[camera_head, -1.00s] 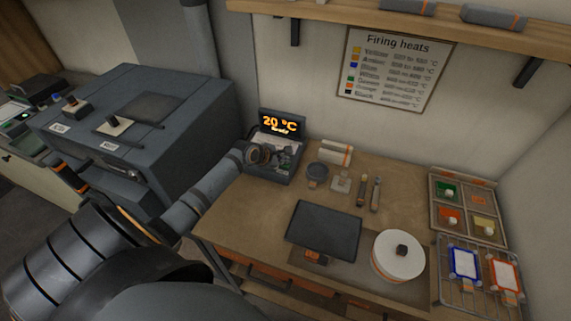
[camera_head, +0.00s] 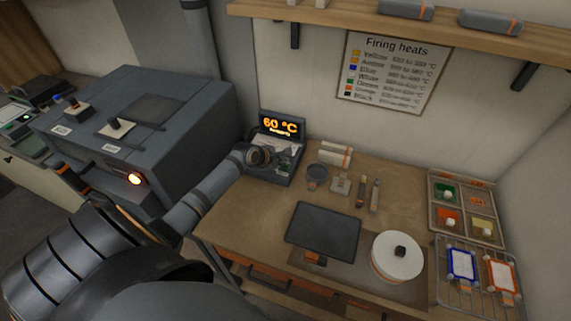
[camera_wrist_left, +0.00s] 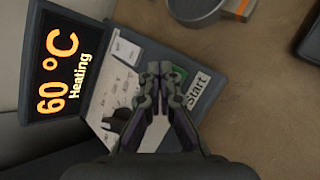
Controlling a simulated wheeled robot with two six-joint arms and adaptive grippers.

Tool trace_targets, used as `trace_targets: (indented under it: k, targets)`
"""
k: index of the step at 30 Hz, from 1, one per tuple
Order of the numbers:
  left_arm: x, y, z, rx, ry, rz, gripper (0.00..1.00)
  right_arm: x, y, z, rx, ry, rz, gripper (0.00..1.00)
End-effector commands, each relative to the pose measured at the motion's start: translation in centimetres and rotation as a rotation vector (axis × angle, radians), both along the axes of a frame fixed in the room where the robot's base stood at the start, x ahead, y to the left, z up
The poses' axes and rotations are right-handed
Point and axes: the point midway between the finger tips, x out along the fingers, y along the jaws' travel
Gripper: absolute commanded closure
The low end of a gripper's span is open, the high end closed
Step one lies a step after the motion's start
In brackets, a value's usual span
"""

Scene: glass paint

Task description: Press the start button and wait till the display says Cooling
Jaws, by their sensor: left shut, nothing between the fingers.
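The control box (camera_head: 270,177) stands at the back left of the wooden table. Its display (camera_head: 282,125) glows orange and also shows in the left wrist view (camera_wrist_left: 58,65), where it reads "60 °C Heating". The green start button (camera_wrist_left: 179,74) is beside the "Start" label (camera_wrist_left: 197,90), partly hidden by my fingers. My left gripper (camera_wrist_left: 160,70) is shut and empty, its tips over the box panel beside the green button. I cannot tell whether they touch it. My right gripper is not in view.
A dark plate (camera_head: 323,230), a round white turntable (camera_head: 398,256), and a color tray (camera_head: 466,183) are on the table. A shelf (camera_head: 330,18) hangs above.

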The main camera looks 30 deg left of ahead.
Motion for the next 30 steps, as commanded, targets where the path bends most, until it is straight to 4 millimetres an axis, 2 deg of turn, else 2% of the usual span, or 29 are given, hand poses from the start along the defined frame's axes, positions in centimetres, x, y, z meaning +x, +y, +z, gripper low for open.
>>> trace_targets:
  k: [1,6,17,27,30]
  targets:
    - [0.0,0.0,0.6,-0.001,-0.001,-0.001,1.0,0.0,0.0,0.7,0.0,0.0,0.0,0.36]
    - [0.0,0.0,1.1,-0.001,-0.001,-0.001,1.0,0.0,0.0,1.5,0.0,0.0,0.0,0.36]
    - [0.0,0.0,1.2,0.0,-0.002,-0.001,1.0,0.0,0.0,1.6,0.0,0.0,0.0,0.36]
    - [0.1,0.0,4.1,-0.001,-0.002,-0.001,1.0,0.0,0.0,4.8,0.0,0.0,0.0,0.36]
    - [0.1,0.1,4.6,0.001,-0.004,-0.001,1.0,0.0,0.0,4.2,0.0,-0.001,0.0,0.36]
